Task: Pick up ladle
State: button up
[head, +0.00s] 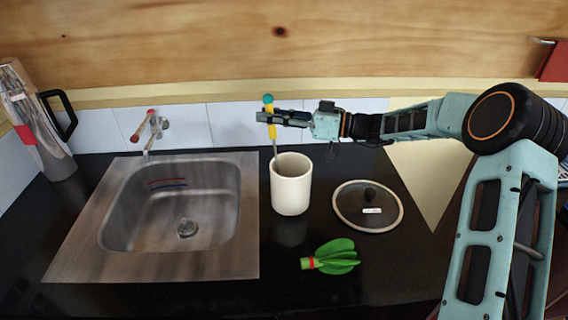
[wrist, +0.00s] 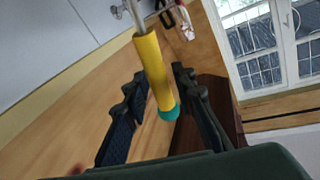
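The ladle has a yellow handle (head: 271,130) with a teal end and a thin metal shaft. It stands nearly upright, its shaft going down into the white cup (head: 291,190), and its lower end is hidden there. My gripper (head: 264,117) is level with the upper handle, above the cup. In the wrist view, the yellow handle (wrist: 155,70) with its teal tip runs between the two black fingers of my gripper (wrist: 160,76). The fingers are apart, with a visible gap on both sides of the handle.
A metal sink (head: 190,215) with a tap (head: 152,127) lies left of the cup. A kettle-like jug (head: 40,130) stands far left. The plywood wall (head: 200,45) rises close behind.

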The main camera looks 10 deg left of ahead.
grip_shut()
